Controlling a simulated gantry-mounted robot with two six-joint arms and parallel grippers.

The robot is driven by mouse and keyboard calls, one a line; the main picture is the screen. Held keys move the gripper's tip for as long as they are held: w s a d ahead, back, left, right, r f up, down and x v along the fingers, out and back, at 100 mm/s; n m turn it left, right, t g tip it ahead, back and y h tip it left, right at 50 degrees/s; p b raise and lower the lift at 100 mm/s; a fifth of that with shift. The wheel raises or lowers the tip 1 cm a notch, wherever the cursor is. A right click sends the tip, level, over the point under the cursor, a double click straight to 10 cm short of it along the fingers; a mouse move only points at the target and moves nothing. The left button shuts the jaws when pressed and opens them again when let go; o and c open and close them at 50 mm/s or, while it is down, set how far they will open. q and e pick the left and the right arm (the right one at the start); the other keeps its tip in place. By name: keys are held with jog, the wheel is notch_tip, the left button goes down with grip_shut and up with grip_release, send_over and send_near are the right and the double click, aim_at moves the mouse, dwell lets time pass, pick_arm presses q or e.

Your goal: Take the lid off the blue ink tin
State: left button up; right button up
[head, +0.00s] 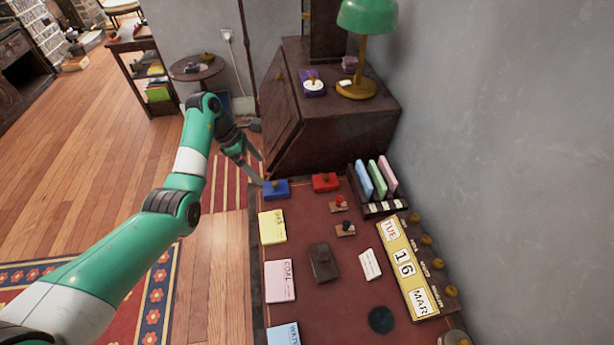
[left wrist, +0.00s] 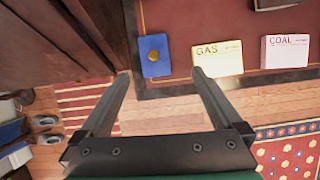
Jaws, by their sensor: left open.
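The blue ink tin (head: 276,190) sits at the far left corner of the red-topped desk, with a small brass-coloured knob on top. In the left wrist view the tin (left wrist: 154,56) lies beyond my fingertips, between their lines, with its lid on and the round knob showing. My left gripper (head: 258,168) is beside the desk's far left corner, next to the tin. It also shows in the left wrist view (left wrist: 160,73), open and empty, with its fingers apart from the tin. My right gripper is in neither view.
A red tin (head: 325,182) stands right of the blue one. A yellow GAS pad (head: 272,227) and a pink COAL pad (head: 280,281) lie along the left edge. A dark wooden cabinet (head: 330,130) rises just behind the desk. Open floor lies left.

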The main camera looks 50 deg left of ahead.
pick_arm(q)
jog(key=s+a, duration=0.2)
jog(key=s, duration=0.1)
jog(key=b, duration=0.3)
send_near(271, 188)
jog(key=f, duration=0.2)
jog(key=shift+w+d+f, duration=0.1)
jog(key=shift+d+f, duration=0.05)
jog(key=shift+d, duration=0.35)
jog(key=b+x, duration=0.4)
jog(key=shift+w+a+f, duration=0.1)
jog(key=shift+a, duration=0.15)
jog(key=shift+w+d+f, duration=0.1)
jog(key=shift+w+f, duration=0.15)
jog(key=shift+f, duration=0.15)
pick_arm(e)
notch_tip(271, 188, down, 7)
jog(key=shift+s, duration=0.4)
pick_arm(q)
jog(key=shift+r, duration=0.1)
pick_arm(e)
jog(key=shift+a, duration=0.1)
